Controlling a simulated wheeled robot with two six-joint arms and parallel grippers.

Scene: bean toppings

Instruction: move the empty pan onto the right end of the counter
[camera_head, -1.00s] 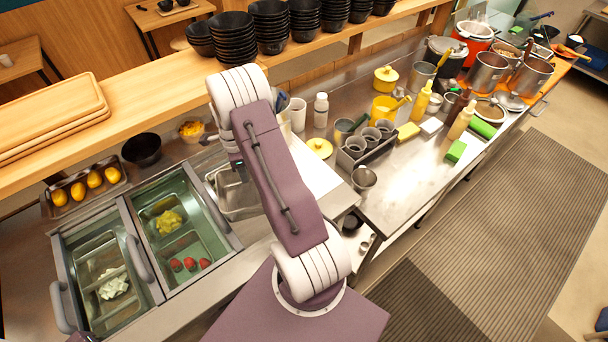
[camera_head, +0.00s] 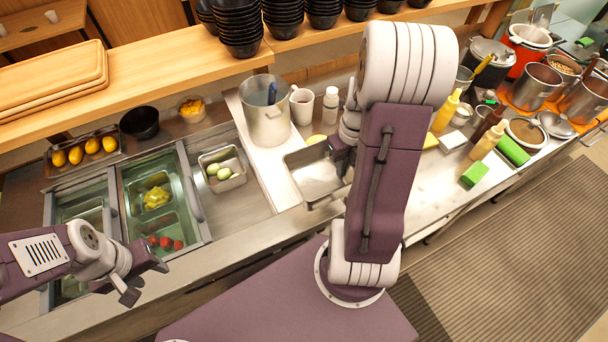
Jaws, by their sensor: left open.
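The empty pan (camera_head: 308,190) is a small rectangular steel pan with nothing visible inside. It is in the middle of the view, right of the tall steel pot and over the front part of the counter (camera_head: 420,205). My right gripper (camera_head: 338,163) is at the pan's right rim and appears shut on it; my own arm hides part of the fingers and the counter behind. My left gripper (camera_head: 143,283) is open and empty, at the lower left in front of the cold wells.
A tall steel pot (camera_head: 266,125), white cup (camera_head: 302,107) and white bottle (camera_head: 331,105) stand behind the pan. A small pan with green pieces (camera_head: 222,180) is left. Bottles, a green block (camera_head: 474,174) and pots crowd the right; some bare counter shows between.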

